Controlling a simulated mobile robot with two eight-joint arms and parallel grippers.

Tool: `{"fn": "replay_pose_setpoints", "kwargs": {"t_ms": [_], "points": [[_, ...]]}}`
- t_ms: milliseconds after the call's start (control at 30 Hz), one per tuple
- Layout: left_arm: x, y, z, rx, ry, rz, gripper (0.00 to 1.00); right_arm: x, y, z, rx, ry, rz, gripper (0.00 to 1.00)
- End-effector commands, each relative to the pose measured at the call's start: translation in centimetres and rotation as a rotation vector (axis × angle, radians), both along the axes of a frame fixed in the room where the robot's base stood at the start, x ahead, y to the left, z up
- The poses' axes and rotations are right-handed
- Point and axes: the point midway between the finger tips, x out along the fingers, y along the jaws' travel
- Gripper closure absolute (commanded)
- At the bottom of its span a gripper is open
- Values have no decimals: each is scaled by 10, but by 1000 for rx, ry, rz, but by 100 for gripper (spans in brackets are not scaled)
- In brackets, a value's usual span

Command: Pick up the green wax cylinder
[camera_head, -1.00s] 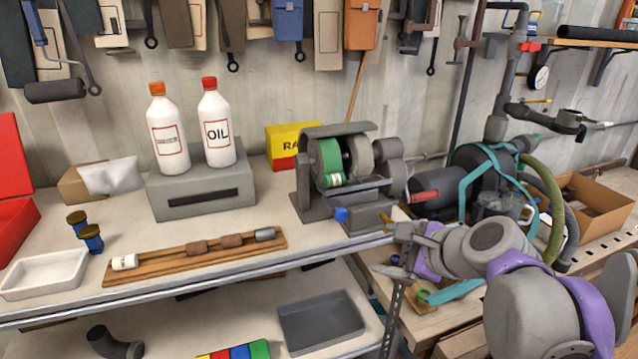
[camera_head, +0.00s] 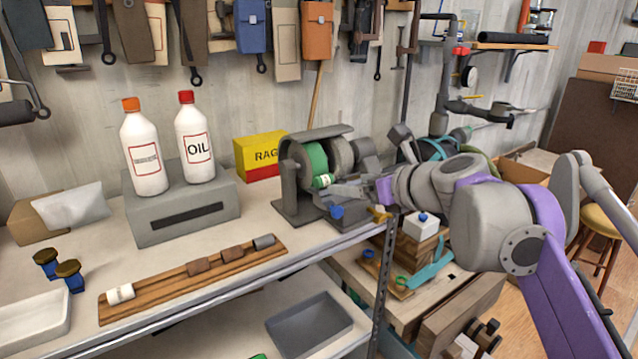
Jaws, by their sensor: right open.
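The green wax cylinder (camera_head: 323,181) is small, with a pale label band. It sits at the bench grinder, just in front of the grinder's green wheel (camera_head: 313,158). My right gripper (camera_head: 345,190) comes in from the right, open, with its grey fingers pointing left at the cylinder. The fingertips are very close to the cylinder; I cannot tell whether they touch it. The fingers overlap the grinder's front parts, so their exact spacing is hard to see. My left gripper is not in view.
A yellow and red rag box (camera_head: 262,155) stands left of the grinder. Two white bottles stand on a grey box (camera_head: 182,212). A wooden rack (camera_head: 165,287) with several small cylinders lies along the bench's front. Bare benchtop (camera_head: 255,218) lies between the grey box and the grinder.

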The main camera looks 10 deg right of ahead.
Motion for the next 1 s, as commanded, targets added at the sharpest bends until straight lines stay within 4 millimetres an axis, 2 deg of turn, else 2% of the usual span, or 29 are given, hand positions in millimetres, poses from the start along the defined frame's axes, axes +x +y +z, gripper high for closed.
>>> {"fn": "replay_pose_setpoints", "kwargs": {"t_ms": [133, 400, 700, 1000], "points": [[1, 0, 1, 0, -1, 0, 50, 23, 9, -9, -1, 0, 5, 15], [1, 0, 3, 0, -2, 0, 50, 44, 15, -18, -3, 0, 3, 15], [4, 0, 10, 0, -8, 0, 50, 82, 26, -31, -3, -1, 5, 15], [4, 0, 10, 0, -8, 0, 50, 86, 27, -34, -3, 0, 2, 15]]}}
